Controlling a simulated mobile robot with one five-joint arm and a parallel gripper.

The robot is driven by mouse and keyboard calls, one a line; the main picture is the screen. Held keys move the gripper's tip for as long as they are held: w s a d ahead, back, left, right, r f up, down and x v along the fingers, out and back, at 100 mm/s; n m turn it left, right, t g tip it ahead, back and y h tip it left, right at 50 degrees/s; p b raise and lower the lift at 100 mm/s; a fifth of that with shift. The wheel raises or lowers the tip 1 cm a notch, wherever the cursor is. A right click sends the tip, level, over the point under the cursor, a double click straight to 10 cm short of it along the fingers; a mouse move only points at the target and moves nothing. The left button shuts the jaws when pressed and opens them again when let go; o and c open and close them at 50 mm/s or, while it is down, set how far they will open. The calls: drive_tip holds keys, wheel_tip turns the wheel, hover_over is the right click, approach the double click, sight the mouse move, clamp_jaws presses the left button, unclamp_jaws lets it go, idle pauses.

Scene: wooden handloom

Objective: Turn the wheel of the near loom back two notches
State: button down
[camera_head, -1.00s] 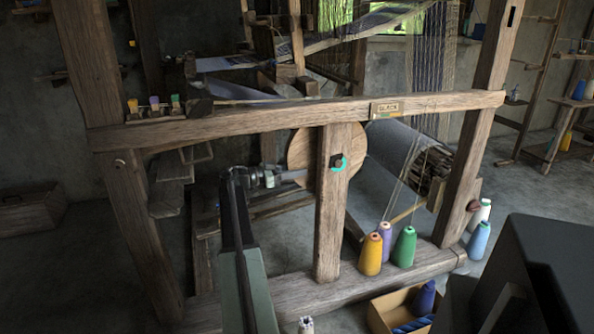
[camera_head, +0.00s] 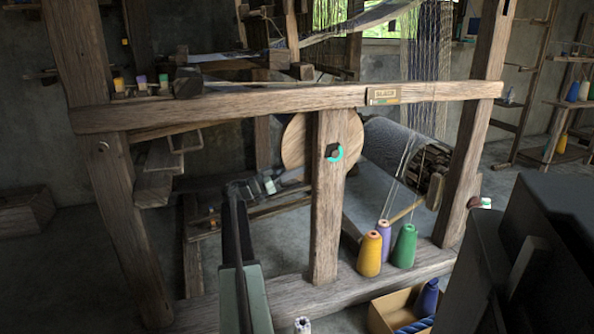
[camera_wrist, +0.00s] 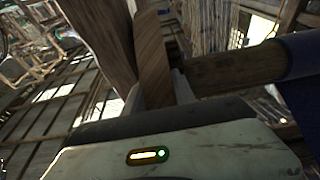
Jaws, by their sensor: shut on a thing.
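The round wooden wheel (camera_head: 294,142) of the near loom stands behind a short upright post, which hides its middle. A dark catch with a teal ring (camera_head: 335,153) sits on the post's front. My gripper (camera_head: 270,186) is at the wheel's lower left edge, reaching in from the front left under the crossbeam. In the wrist view the wheel's wooden rim (camera_wrist: 153,58) shows nearly edge-on between the two fingers of my gripper (camera_wrist: 158,92), which is shut on it. The wheel's notches cannot be made out.
The crossbeam (camera_head: 230,108) with a name plate runs above my arm. The post (camera_head: 327,215) stands right of my gripper. Yellow, purple and green thread cones (camera_head: 404,247) stand on the lower beam, with a box (camera_head: 385,312) in front. A cloth roll (camera_head: 395,140) lies right of the wheel.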

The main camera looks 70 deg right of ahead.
drive_tip(key=c, duration=1)
unclamp_jaws()
drive_tip(key=shift+d, duration=0.2)
drive_tip(key=shift+a+f, duration=0.1)
drive_tip(key=b+v, duration=0.2)
drive_tip(key=v, duration=0.5)
drive_tip(key=shift+w+a+f, duration=0.1)
drive_tip(key=shift+w+a, duration=0.05)
drive_tip(key=shift+w, duration=0.15)
drive_tip(key=shift+a, duration=0.1)
